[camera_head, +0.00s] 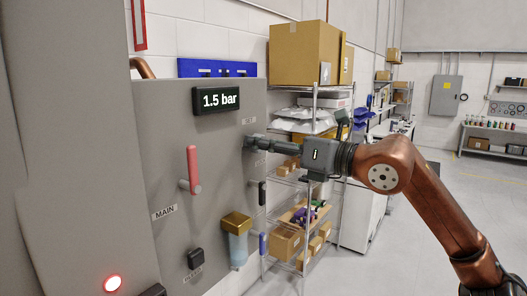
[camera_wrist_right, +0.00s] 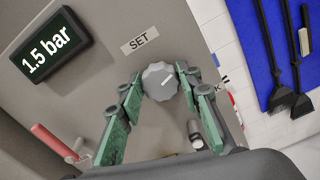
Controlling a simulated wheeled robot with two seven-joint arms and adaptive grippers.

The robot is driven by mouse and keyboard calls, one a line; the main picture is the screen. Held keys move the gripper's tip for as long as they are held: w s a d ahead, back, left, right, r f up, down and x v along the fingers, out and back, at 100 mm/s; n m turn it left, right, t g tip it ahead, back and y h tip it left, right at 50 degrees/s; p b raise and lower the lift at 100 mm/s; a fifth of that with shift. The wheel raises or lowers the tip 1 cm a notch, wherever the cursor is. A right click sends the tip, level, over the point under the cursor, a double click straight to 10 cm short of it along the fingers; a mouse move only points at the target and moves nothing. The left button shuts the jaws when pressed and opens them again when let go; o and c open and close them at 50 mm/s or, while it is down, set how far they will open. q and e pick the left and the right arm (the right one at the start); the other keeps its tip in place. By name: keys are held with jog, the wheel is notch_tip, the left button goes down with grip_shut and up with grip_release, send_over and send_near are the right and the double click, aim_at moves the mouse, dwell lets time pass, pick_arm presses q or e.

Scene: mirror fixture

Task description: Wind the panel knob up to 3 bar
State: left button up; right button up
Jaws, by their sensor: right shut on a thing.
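The grey panel (camera_head: 160,125) stands at the left in the head view. Its black display (camera_head: 218,100) reads 1.5 bar, as it also does in the wrist view (camera_wrist_right: 45,45). The panel knob (camera_wrist_right: 160,81) is grey and scalloped with a white mark, below the SET label (camera_wrist_right: 139,40). My right gripper (camera_wrist_right: 162,78) is shut on the knob, one green-padded finger at each side. In the head view my right gripper (camera_head: 251,142) reaches the panel's right edge and mostly hides the knob. My left gripper is not in view.
A red lever (camera_head: 192,168) sticks out of the panel left of my gripper. A gold-topped filter bowl (camera_head: 237,238) and a black knob (camera_head: 195,259) are lower. A wire shelf with boxes (camera_head: 303,50) stands behind my right arm. Open floor lies at the right.

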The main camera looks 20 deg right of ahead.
jog(key=m+b, duration=0.2)
jog(key=m, duration=0.4)
jog(key=shift+f, duration=0.1)
jog(key=m+b, duration=0.2)
jog(key=m, duration=0.4)
jog(key=shift+d+m, duration=0.1)
jog(key=shift+m, duration=0.3)
jog(key=o, duration=1.2)
jog(key=shift+w, duration=0.1)
jog(key=shift+c, duration=0.2)
jog(key=v, duration=1.2)
